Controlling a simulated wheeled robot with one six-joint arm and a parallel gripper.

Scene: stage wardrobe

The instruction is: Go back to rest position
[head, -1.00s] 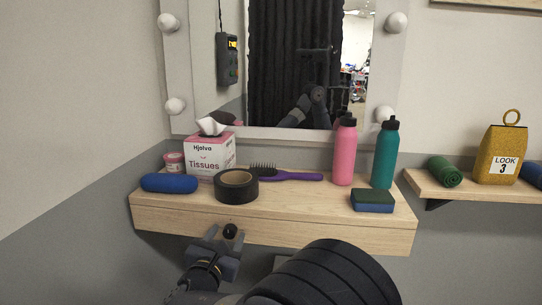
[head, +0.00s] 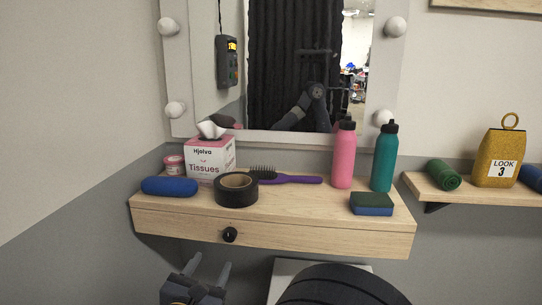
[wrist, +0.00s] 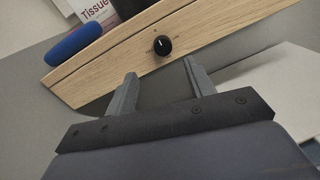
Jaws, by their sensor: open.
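My gripper (head: 208,268) is low in the head view, in front of and below the wooden drawer shelf (head: 320,236). Its two fingers are apart and nothing is between them. In the wrist view, my gripper (wrist: 162,82) points towards the drawer front (wrist: 205,28), with the black round knob (wrist: 162,45) just beyond the fingertips and not touched. The knob (head: 230,234) also shows in the head view on the drawer front. The drawer looks shut.
On the shelf top stand a blue case (head: 170,187), a tissue box (head: 210,160), black tape (head: 237,190), a purple brush (head: 290,179), a pink bottle (head: 344,158), a teal bottle (head: 384,160) and a sponge (head: 371,204). A side shelf (head: 480,193) is at right. A pale surface (head: 283,285) lies below.

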